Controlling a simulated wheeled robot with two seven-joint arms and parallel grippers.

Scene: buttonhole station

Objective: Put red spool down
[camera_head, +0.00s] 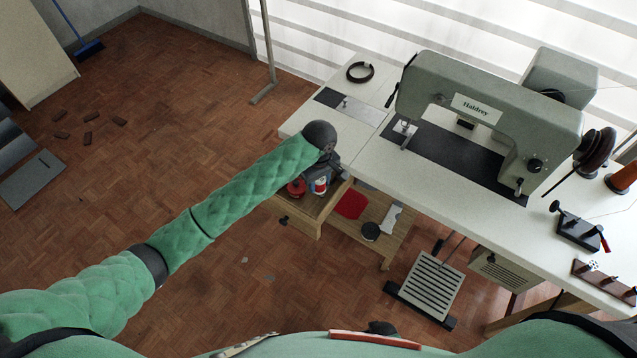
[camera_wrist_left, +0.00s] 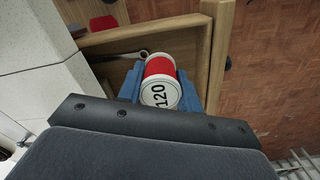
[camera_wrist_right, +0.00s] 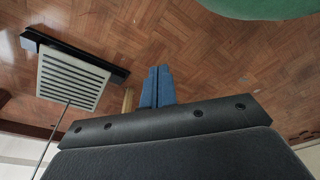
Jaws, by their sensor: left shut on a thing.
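My left gripper (camera_wrist_left: 158,88) is shut on the red spool (camera_wrist_left: 159,69), one blue finger on each side. The spool's white end, marked 120, faces the left wrist camera. In the head view the left gripper (camera_head: 327,169) reaches over an open wooden drawer (camera_head: 314,213) below the table edge, and the held spool (camera_head: 320,186) shows under it. The left wrist view shows the spool over the drawer (camera_wrist_left: 207,45); whether it touches the bottom is unclear. My right gripper (camera_wrist_right: 157,86) shows only in the right wrist view, fingers together and empty, over the floor.
Another round red thing (camera_head: 296,188) sits in the drawer beside the held spool. A dark metal tool (camera_wrist_left: 125,56) lies in the drawer. A red pad (camera_head: 351,204) and a black disc (camera_head: 370,231) lie beside it. The white table (camera_head: 385,165) carries a sewing machine (camera_head: 490,105).

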